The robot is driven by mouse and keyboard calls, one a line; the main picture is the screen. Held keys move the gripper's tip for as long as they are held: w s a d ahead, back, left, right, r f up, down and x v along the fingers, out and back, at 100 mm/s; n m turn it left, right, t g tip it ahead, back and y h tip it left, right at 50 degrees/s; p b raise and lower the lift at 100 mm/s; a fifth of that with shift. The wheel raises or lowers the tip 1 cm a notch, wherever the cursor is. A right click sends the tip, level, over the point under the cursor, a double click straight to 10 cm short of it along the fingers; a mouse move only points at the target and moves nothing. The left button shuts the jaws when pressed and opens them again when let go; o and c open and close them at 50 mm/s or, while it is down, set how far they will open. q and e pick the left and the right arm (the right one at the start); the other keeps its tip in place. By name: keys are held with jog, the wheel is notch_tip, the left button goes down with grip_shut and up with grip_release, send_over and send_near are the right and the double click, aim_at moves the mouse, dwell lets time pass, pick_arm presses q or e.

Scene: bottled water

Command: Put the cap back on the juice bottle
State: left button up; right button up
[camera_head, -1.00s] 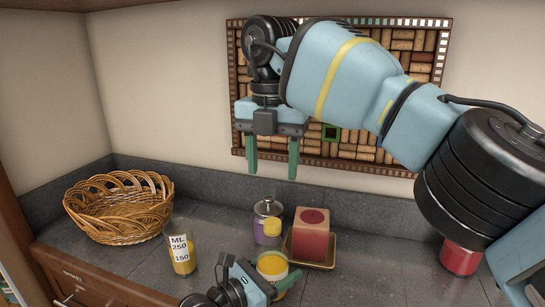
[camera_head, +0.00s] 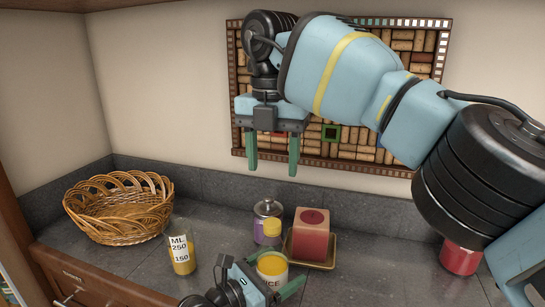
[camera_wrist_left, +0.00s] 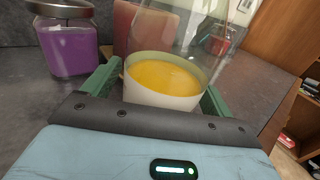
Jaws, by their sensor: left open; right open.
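The juice bottle (camera_head: 272,283) stands on the counter with orange-yellow juice in its lower part and part of a label showing. In the left wrist view the bottle (camera_wrist_left: 162,98) has a clear upper part that runs out of the frame. My left gripper (camera_head: 270,276) is open, with one green finger on either side of the bottle; contact cannot be told. A yellow piece (camera_head: 272,229) shows just above the bottle in the head view; I cannot tell whether it is the cap or whether it touches the bottle. My right gripper (camera_head: 272,170) is open, empty and pointing down, high above the bottle.
A purple jar (camera_head: 266,207) and a red block (camera_head: 311,238) on a tray (camera_head: 331,258) stand close behind the bottle. A red container (camera_head: 459,259) is on the right.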

pick_arm(q)
jog(key=v, duration=0.6)
jog(key=shift+a, duration=0.1)
jog(key=shift+s+a, duration=0.5)
jog(key=shift+a, duration=0.05)
